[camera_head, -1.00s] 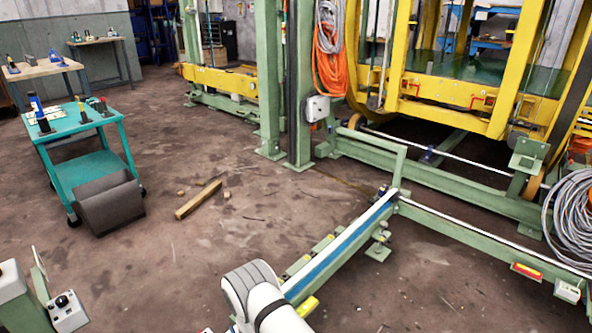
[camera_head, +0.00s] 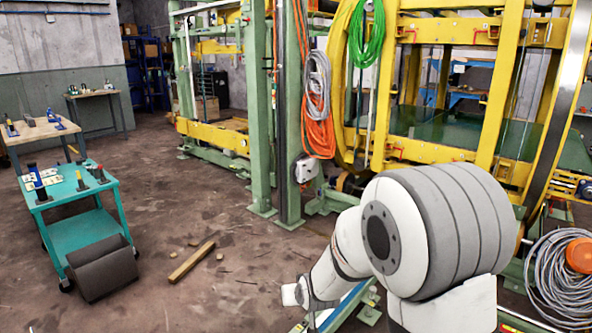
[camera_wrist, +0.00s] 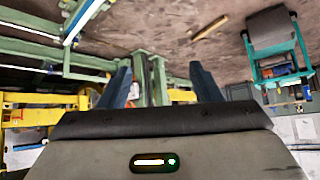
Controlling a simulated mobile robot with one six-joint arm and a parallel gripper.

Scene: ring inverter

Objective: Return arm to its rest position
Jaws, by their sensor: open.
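My gripper (camera_wrist: 163,78) shows in the wrist view with its two dark fingers spread apart and nothing between them. In the head view my white and grey arm fills the lower right. It is folded, with a large grey joint on top and a thinner link slanting down to the left. I cannot make out the fingers in that view. The wrist view is upside down, with the floor at the top. It looks toward the frames and the cart from a distance.
A teal cart (camera_head: 82,232) stands at the left, with a dark grey bin at its front. A wooden beam (camera_head: 191,262) lies on the open floor. The yellow ring frame (camera_head: 440,152) and green posts (camera_head: 262,120) stand behind my arm. Coiled grey cable (camera_head: 562,280) lies at the right.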

